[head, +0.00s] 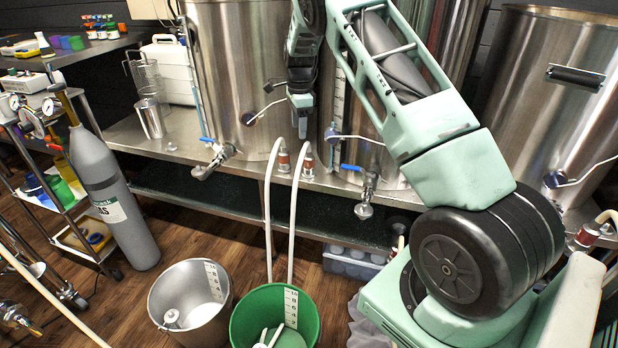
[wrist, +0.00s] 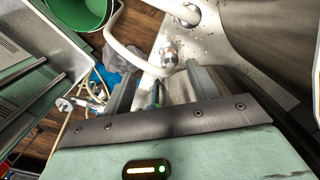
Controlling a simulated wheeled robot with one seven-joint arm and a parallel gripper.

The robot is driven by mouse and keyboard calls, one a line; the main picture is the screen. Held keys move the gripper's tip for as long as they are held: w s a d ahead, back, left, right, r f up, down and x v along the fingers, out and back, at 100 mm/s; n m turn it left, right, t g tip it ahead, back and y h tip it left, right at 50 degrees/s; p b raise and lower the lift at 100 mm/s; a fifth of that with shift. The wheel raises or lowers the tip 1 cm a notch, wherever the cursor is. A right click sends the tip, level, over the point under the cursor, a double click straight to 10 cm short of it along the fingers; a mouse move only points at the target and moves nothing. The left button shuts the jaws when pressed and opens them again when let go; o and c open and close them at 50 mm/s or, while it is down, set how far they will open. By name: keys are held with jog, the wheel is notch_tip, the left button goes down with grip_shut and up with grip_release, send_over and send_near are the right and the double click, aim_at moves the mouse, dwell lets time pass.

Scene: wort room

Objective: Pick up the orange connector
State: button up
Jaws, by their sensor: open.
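Two reddish-orange connectors with metal fittings show in the head view, a left one (head: 283,161) and a right one (head: 307,161), at the upper ends of two white hoses by the steel bench. Another reddish connector (head: 586,236) is at the far right edge. I cannot tell which is the task's orange connector. My gripper (head: 302,128) points down just above and between the first two, apart from them as far as I can see. In the wrist view my gripper (wrist: 163,88) is open, with no held object visible; a metal hose fitting (wrist: 169,58) lies beyond its fingertips.
A green bucket (head: 240,322) and a steel bucket (head: 187,285) stand on the floor below. A grey gas cylinder (head: 112,195) and cart are at left.

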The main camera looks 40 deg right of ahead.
aim_at(309, 151)
jog(key=d+f, duration=0.1)
jog(key=d+f+m, duration=0.1)
jog(key=d, duration=0.1)
jog(key=shift+d+f, duration=0.1)
jog(key=shift+f, duration=0.05)
notch_tip(309, 151, down, 6)
jog(key=shift+f+b, duration=0.2)
jog(key=shift+b, duration=0.55)
jog(key=f, duration=0.2)
jog(key=f+b, duration=0.1)
jog(key=f, duration=0.2)
jog(key=shift+s+d, duration=0.2)
jog(key=c, duration=1.1)
notch_tip(309, 151, up, 10)
jog(key=shift+p, duration=0.85)
jog(key=shift+c, duration=0.2)
jog(key=shift+r, duration=0.1)
jog(key=shift+r+p, duration=2.2)
